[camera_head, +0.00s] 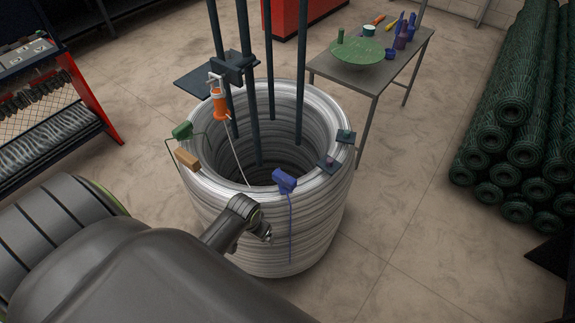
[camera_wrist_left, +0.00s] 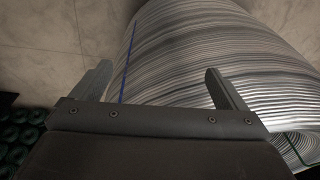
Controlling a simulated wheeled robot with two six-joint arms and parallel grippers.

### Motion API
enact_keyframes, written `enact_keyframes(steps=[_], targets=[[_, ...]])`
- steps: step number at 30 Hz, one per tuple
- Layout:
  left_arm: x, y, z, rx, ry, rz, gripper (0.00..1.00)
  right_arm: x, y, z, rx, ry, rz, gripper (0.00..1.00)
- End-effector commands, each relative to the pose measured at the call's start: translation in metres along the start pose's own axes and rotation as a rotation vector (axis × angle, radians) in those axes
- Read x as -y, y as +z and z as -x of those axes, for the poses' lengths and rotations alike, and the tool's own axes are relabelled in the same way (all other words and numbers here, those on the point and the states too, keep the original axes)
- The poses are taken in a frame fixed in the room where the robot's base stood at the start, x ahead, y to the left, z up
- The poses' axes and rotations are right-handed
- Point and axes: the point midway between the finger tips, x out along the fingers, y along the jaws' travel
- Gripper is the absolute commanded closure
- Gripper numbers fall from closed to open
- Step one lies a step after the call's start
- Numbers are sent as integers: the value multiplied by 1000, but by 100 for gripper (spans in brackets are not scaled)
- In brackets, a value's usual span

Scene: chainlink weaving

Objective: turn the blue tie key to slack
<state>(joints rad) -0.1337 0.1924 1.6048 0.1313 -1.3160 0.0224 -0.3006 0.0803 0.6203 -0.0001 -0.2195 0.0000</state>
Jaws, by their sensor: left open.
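The blue tie key (camera_head: 284,181) sits on the front rim of the large silver wire coil (camera_head: 215,215) in the head view. Its blue strap (camera_head: 290,225) hangs down the coil's outer side, and shows as a thin blue line in the left wrist view (camera_wrist_left: 128,62). The key itself is not visible in the wrist view. My left gripper (camera_head: 264,234) is in front of the coil's outer wall, lower and left of the key, apart from it. Its two fingers (camera_wrist_left: 160,85) are spread and empty. My right gripper is not in view.
Dark upright posts (camera_head: 270,70) stand inside the coil beside an orange tool (camera_head: 220,103). A table (camera_head: 400,65) stands behind; green mesh rolls (camera_head: 515,110) lie right.

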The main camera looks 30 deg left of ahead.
Motion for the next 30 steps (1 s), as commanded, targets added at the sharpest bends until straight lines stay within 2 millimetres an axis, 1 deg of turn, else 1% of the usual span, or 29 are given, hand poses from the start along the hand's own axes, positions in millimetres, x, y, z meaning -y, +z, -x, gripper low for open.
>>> enact_keyframes(steps=[1, 2, 3, 5, 7, 9, 11, 14, 18, 21, 25, 27, 30], targets=[[0, -13, 28, -9, 3, -8, 5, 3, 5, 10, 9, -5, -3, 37], [-1, -18, 40, -10, 5, -13, 5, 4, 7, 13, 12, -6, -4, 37], [-2, -26, 57, -12, 8, -20, 5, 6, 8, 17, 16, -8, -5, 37], [-3, -39, 80, -10, 11, -31, 5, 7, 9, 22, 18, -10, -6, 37], [-4, -59, 104, -2, 17, -44, 5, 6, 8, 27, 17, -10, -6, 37], [-3, -78, 117, 17, 24, -53, 5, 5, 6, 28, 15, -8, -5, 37], [-2, -94, 125, 35, 28, -58, 5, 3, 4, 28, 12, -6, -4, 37], [0, -125, 143, 61, 36, -66, 5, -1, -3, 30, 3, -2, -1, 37], [4, -169, 177, 100, 47, -75, 5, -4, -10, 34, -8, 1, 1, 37], [6, -193, 201, 126, 55, -78, 5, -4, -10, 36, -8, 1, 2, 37], [7, -211, 222, 148, 62, -80, 5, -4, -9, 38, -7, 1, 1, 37], [8, -216, 227, 155, 65, -81, 5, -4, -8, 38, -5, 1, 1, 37], [8, -217, 228, 159, 66, -81, 5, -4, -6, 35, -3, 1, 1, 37]])
